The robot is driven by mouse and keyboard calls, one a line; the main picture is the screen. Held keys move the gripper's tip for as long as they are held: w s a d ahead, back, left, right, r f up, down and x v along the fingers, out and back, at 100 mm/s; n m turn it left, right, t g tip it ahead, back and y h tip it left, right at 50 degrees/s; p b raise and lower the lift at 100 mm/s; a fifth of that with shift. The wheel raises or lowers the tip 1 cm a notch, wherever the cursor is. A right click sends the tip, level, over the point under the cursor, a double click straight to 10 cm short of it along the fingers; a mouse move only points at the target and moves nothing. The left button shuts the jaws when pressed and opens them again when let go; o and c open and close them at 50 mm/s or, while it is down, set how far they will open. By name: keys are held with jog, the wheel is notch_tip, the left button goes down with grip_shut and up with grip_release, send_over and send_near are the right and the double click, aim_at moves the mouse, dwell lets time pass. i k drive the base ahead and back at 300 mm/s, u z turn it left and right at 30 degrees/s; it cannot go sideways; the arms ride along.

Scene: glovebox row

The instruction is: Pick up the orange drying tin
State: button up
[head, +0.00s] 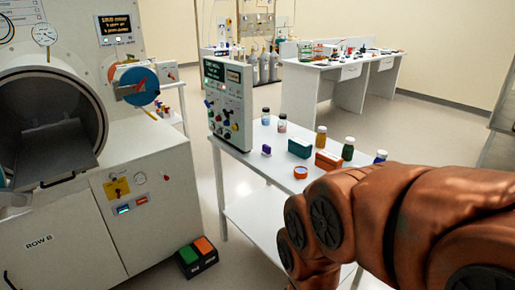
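A small round orange tin (300,173) sits on the white side table (262,151), near its front middle. It looks upright, with a paler top. My brown arm comes in from the lower right and covers the table's right front part. It is apart from the tin in the picture, to its lower right. My gripper does not show; the arm's end runs out of view at the bottom.
An orange-red box (328,160), a green box (301,147), a purple item (266,150) and several bottles stand near the tin. A control panel (229,104) rises at the table's left end. A glovebox (120,190) stands left; a pedal box (197,257) is on the floor.

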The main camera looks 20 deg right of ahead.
aim_at(300, 172)
jog(key=z, duration=0.15)
jog(key=i, duration=1.2)
jog(key=z, duration=0.2)
